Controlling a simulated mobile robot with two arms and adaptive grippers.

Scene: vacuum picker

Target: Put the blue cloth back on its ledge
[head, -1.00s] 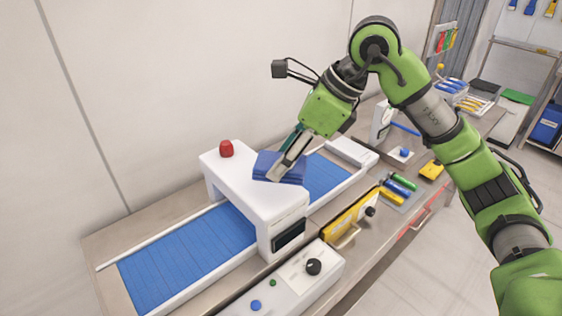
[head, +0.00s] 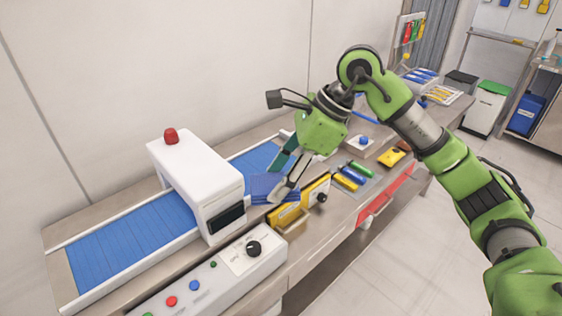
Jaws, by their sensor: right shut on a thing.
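The blue cloth (head: 267,186) is a folded, layered pad just right of the white housing over the conveyor. My right gripper (head: 277,182) reaches down from the upper right and is shut on the cloth. The cloth overlaps the conveyor's near rail and the back end of a yellow panel in the picture. I cannot tell whether it touches them. The ledge cannot be made out for certain. My left gripper is not in view.
The white housing (head: 200,180) with a red button (head: 170,136) spans the blue conveyor (head: 130,240). A control box (head: 215,280) stands in front. A yellow panel (head: 316,190), several coloured markers and a yellow block (head: 391,157) lie to the right.

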